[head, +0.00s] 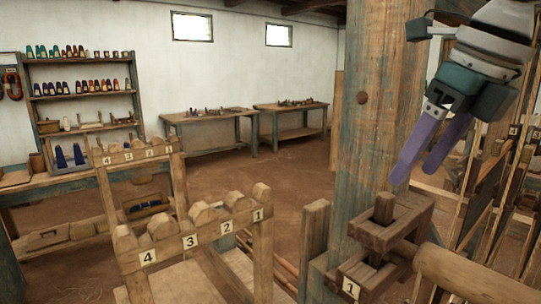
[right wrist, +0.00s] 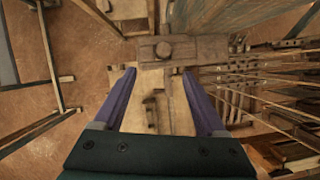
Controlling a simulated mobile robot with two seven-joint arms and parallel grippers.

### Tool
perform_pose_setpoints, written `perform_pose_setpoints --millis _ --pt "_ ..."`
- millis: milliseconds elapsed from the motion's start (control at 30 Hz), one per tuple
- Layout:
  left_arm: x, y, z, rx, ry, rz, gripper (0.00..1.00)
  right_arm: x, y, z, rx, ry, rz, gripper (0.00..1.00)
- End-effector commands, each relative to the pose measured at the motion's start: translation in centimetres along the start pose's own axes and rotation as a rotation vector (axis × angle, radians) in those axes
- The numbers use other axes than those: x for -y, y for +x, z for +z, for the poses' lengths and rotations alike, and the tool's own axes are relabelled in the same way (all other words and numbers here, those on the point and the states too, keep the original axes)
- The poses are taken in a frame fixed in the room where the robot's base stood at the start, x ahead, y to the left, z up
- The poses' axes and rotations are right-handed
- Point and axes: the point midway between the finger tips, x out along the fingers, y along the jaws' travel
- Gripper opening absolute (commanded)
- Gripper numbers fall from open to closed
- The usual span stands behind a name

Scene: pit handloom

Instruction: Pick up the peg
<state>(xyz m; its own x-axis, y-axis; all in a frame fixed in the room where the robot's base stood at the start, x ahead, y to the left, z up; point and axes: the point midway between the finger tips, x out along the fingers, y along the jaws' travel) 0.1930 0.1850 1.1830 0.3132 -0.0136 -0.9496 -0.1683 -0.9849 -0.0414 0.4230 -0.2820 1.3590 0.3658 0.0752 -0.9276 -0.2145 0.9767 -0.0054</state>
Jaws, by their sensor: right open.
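The wooden peg (head: 384,207) stands upright in a slot of a brown wooden block (head: 404,222) fixed beside the post, above a tag marked 1. In the right wrist view the peg's rounded top (right wrist: 163,50) shows on the block, just beyond the fingertips and roughly between their lines. My right gripper (head: 414,176) is open, with its two purple fingers pointing down above the block. Nothing is between the fingers, and they appear apart from the peg. The peg's lower part is hidden inside the block. My left gripper is not in view.
A thick post (head: 368,100) rises right behind the block. A round wooden beam (head: 480,275) lies at the lower right, with loom frames and cords behind it. A notched rack numbered 1 to 4 (head: 200,238) stands left. Open floor (head: 270,180) lies beyond.

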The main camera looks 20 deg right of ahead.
Motion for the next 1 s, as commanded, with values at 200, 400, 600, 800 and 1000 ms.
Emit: perform_pose_setpoints --millis 200,400,600,800,1000 --pt "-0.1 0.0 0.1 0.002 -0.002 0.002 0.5 0.5 0.5 0.6 0.011 0.023 -0.002 0.74" --pt "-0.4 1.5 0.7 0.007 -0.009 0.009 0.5 0.5 3.3 0.6 0.012 0.021 -0.002 0.74" --pt "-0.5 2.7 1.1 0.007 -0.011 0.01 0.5 0.7 5.5 0.5 0.011 0.022 -0.003 0.74" --pt "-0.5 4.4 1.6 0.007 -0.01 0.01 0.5 0.8 8.4 0.4 0.012 0.021 -0.003 0.74" --pt "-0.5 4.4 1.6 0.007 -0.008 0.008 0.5 0.8 8.7 0.6 0.012 0.02 -0.002 0.74"
